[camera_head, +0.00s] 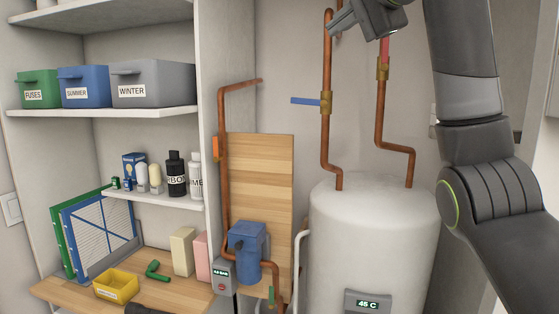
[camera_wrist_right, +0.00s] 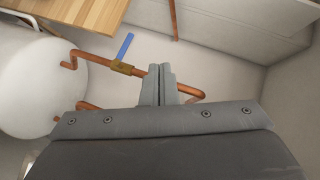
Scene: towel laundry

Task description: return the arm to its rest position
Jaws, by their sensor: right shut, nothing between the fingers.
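My right arm (camera_head: 485,150) comes in from the right and rises in front of the white water tank (camera_head: 370,235). My right gripper (camera_head: 342,28) is at the top of the head view, in front of or near the copper pipes above the tank. In the right wrist view the gripper (camera_wrist_right: 158,72) has its two grey fingers together with nothing between them. I cannot tell whether it touches a pipe.
Copper pipes (camera_head: 327,60) run above the tank, with a blue lever (camera_head: 305,101) on a brass valve. Shelves at left hold a green bin (camera_head: 38,90), a blue bin (camera_head: 84,87) and a grey bin (camera_head: 153,85). A blue filter housing (camera_head: 247,250) stands before a wooden board (camera_head: 262,180).

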